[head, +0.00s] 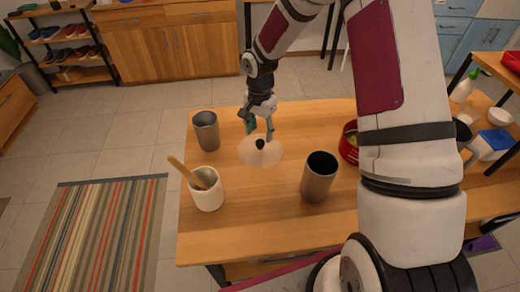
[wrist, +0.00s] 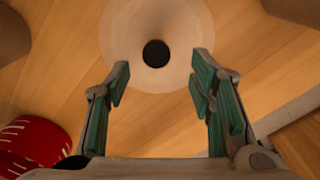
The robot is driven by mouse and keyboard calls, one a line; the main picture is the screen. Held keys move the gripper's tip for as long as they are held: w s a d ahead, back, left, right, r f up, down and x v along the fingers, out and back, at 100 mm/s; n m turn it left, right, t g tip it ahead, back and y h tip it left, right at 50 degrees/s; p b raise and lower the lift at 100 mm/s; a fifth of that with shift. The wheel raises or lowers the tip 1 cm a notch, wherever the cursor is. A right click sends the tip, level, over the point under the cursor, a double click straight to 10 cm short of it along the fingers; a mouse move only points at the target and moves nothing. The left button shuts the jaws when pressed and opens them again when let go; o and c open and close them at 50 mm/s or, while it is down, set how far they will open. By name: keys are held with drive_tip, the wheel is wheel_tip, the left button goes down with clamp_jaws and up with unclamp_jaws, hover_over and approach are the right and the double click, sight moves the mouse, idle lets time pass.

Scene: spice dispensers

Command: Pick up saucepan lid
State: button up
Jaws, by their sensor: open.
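The saucepan lid (head: 262,154) is a pale, translucent disc with a dark knob at its centre. It lies on the wooden table (head: 255,230) in the head view. In the wrist view the lid (wrist: 120,35) is at the top centre, its dark round knob facing the camera. My gripper (head: 259,126) is above the lid, pointing down at it. In the wrist view my gripper (wrist: 162,75) is open, its green-padded fingers spread either side below the knob. Nothing is between the fingers.
A grey cup (head: 206,131) stands left of the lid, and a white crock (head: 207,193) with a wooden utensil stands front left. A dark metallic cup (head: 318,178) stands to the right. A red pot (head: 348,146) is partly hidden by my arm. The table's front is clear.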

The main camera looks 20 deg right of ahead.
sight(260, 142)
drive_tip(key=f, duration=0.3)
drive_tip(key=shift+s+f, duration=0.35)
drive_tip(key=shift+f+p, duration=0.3)
drive_tip(key=shift+f, duration=0.25)
clamp_jaws()
